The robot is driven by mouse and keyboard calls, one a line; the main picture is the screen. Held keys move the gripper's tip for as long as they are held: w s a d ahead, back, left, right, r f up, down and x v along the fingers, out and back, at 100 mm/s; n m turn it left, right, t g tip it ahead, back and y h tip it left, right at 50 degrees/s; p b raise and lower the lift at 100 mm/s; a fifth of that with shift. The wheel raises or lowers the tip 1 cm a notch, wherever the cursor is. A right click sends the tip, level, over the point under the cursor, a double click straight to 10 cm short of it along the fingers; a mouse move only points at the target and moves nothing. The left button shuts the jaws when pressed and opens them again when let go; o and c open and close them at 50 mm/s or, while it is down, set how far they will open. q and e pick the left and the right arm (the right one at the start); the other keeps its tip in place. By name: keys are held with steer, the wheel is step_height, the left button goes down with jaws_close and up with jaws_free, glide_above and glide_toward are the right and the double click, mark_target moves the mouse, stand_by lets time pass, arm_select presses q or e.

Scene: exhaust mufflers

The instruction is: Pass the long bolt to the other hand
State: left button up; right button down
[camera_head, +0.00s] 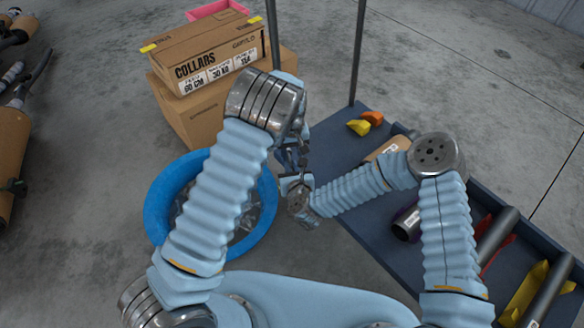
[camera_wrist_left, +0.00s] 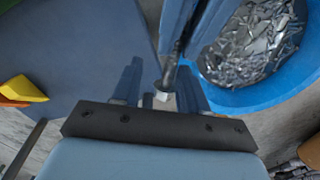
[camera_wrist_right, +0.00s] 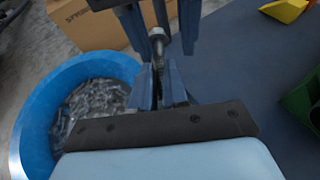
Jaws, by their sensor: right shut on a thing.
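The long bolt, a dark metal rod with a hex end, shows in the left wrist view (camera_wrist_left: 171,70) and in the right wrist view (camera_wrist_right: 158,45). My right gripper (camera_wrist_right: 162,78) is shut on the bolt. My left gripper (camera_wrist_left: 160,78) is open, with its fingers on either side of the bolt and a visible gap to each. The two grippers face each other closely. In the head view, my left gripper (camera_head: 290,158) is just above my right gripper (camera_head: 298,186), and the bolt is mostly hidden between them.
A blue round tub (camera_head: 157,205) of metal scraps stands below on the left. Cardboard boxes (camera_head: 180,105) are stacked behind it. A dark blue table (camera_head: 335,150) on the right carries yellow and orange pieces (camera_head: 358,127), tubes and a muffler part. A thin post (camera_head: 358,50) rises from its far edge.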

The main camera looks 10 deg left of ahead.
arm_select(q)
step_height(320, 180, up, 11)
steer(key=s+a+f+g+h, duration=0.1)
steer(key=s+a+f, duration=0.6)
steer(key=s+f, duration=0.5)
steer(key=s+d+f+m+t+h, duration=0.1)
steer(key=s+d+f, duration=0.2)
steer(key=s, duration=0.5)
steer(key=s+d+f+m+h, duration=0.1)
steer(key=s+d+f, duration=0.3)
steer(key=s, duration=0.4)
steer(key=shift+s+f+m+t+h, duration=0.3)
steer(key=shift+f+t+h, duration=0.15)
steer(key=shift+h, duration=0.15)
